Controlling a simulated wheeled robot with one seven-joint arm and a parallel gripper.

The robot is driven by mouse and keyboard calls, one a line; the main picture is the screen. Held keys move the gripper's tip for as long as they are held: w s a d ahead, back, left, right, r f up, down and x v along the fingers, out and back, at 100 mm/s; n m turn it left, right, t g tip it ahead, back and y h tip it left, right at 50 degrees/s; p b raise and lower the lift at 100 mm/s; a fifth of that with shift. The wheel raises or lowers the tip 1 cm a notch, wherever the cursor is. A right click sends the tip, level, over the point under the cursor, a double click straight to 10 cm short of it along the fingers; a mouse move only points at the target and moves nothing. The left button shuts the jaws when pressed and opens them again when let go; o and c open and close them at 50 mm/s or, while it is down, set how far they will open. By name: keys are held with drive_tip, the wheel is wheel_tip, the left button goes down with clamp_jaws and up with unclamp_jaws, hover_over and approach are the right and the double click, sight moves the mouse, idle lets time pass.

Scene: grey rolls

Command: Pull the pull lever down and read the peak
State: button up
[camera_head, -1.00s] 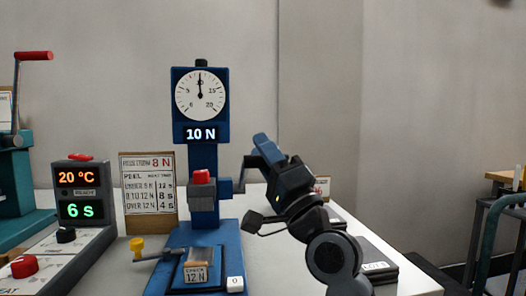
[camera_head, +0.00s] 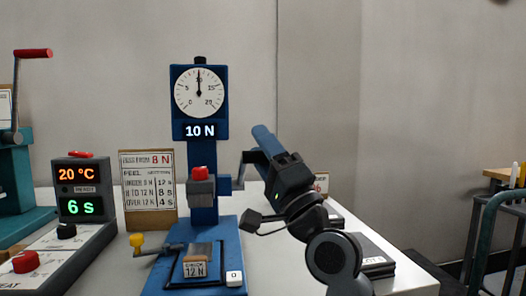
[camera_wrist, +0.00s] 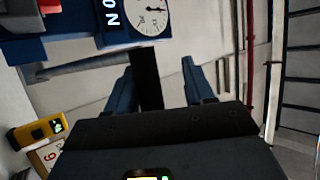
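The blue tester's dial (camera_head: 200,93) has its needle pointing straight up, and its display (camera_head: 200,131) reads 10 N. The pull lever's grey arm (camera_head: 241,172) rises from the column's right side toward my gripper (camera_head: 261,137). In the wrist view, the lever's black grip (camera_wrist: 148,78) stands between the two blue fingers of my gripper (camera_wrist: 158,72). The grip is near the left finger, and a gap shows on its right. The fingers are apart.
A timer box (camera_head: 80,190) at left shows 20 °C and 6 s. Dark flat items (camera_head: 372,255) lie right.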

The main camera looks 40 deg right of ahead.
drive_tip(key=shift+s+d+f, duration=0.1)
drive_tip(key=shift+f, duration=0.05)
drive_tip(key=b+v, duration=0.3)
drive_tip(key=v, duration=0.4)
drive_tip(key=shift+s, duration=0.2)
drive_tip(key=shift+f, duration=0.15)
idle(0.4)
